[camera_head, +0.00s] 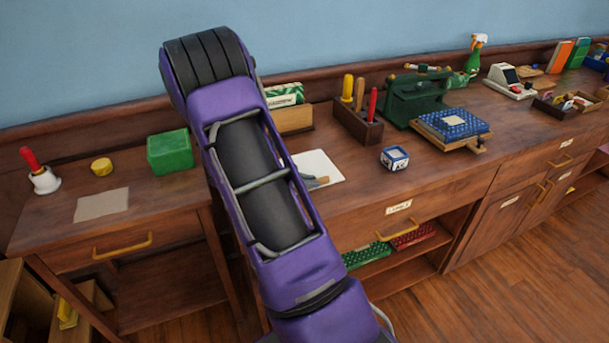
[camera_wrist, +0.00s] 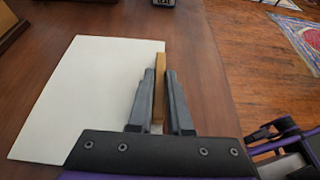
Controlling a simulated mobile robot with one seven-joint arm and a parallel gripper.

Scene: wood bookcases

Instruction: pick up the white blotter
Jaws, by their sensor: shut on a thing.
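The white blotter appears as a flat white sheet (camera_head: 325,163) on the wooden desk, partly behind my arm. It fills much of the left side of the wrist view (camera_wrist: 75,95). The fingers hide that edge of the sheet, so I cannot tell whether the strip is part of the blotter. The sheet looks flat; any gap under it cannot be seen.
A small blue-and-white cube (camera_head: 394,158) stands right of the sheet. Behind are a tool box (camera_head: 358,128) and a card holder (camera_head: 292,120). A green box (camera_head: 170,152) is to the left. Bare desk lies right of my gripper, then the desk edge.

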